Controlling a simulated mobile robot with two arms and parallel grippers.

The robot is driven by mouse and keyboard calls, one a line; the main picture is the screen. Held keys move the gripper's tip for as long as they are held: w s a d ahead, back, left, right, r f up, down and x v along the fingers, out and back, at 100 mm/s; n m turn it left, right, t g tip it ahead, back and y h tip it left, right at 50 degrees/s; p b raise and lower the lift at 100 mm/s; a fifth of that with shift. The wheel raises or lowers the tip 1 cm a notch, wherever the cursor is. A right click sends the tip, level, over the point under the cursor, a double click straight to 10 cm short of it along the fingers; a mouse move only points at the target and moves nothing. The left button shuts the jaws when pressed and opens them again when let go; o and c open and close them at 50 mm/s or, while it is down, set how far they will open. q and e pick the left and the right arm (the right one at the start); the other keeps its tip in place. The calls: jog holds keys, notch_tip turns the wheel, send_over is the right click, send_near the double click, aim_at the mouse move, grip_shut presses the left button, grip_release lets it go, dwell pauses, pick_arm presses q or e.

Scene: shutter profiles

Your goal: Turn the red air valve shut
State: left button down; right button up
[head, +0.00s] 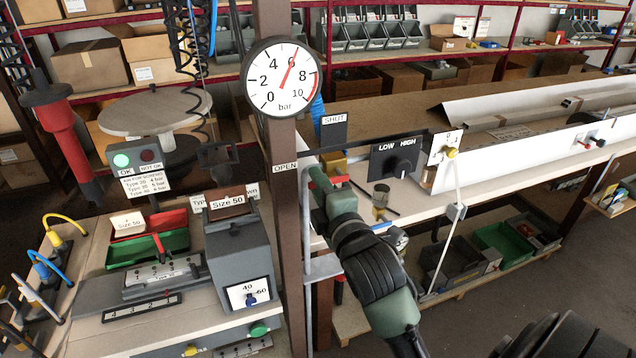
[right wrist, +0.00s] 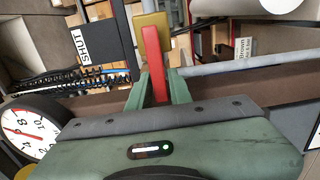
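The red air valve's lever (right wrist: 156,62) stands out from a brass-coloured body (right wrist: 152,26) in the right wrist view. In the head view the red lever (head: 318,180) shows beside the post, partly covered by my gripper; the brass body (head: 333,164) is just behind. My right gripper (right wrist: 156,85) has its green fingers on both sides of the lever, seemingly touching it. It also shows in the head view (head: 328,184). A SHUT sign (head: 333,130) is above the valve and an OPEN sign (head: 285,168) to its left. My left gripper is not in view.
The pressure gauge (head: 281,78) on the brown post (head: 287,220) reads about 6 bar. A LOW/HIGH switch box (head: 398,157) is right of the valve. A grey block (head: 240,255) stands left of the post. A long bench extends to the right.

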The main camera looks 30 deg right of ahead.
grip_shut()
dwell(1.1)
